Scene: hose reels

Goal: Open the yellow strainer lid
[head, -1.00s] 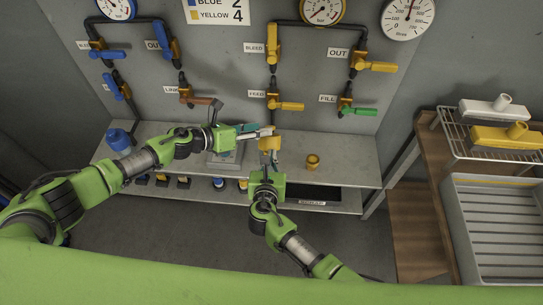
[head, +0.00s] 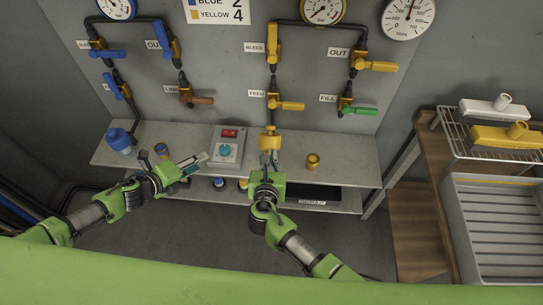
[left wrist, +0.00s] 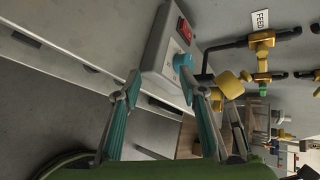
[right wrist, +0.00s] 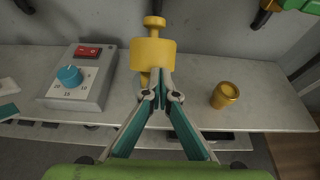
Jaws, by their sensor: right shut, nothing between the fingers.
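The yellow strainer (head: 270,141) stands below the FEED valve at the back of the shelf. In the right wrist view it is a wide yellow drum (right wrist: 153,54) with a knobbed stem above. I cannot tell where its lid parts from the body. My right gripper (right wrist: 162,92) is shut and empty, its tips in front of the drum's lower side and hiding part of it; I cannot tell if they touch. My left gripper (left wrist: 160,88) is open and empty, in front of the shelf, left of the strainer; it also shows in the head view (head: 201,163).
A grey control box (head: 226,148) with a teal knob stands left of the strainer. A brass cup (head: 312,162) stands to its right. A blue strainer (head: 118,140) is at the far left. Valve handles, including FEED (head: 290,105), project from the wall above.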

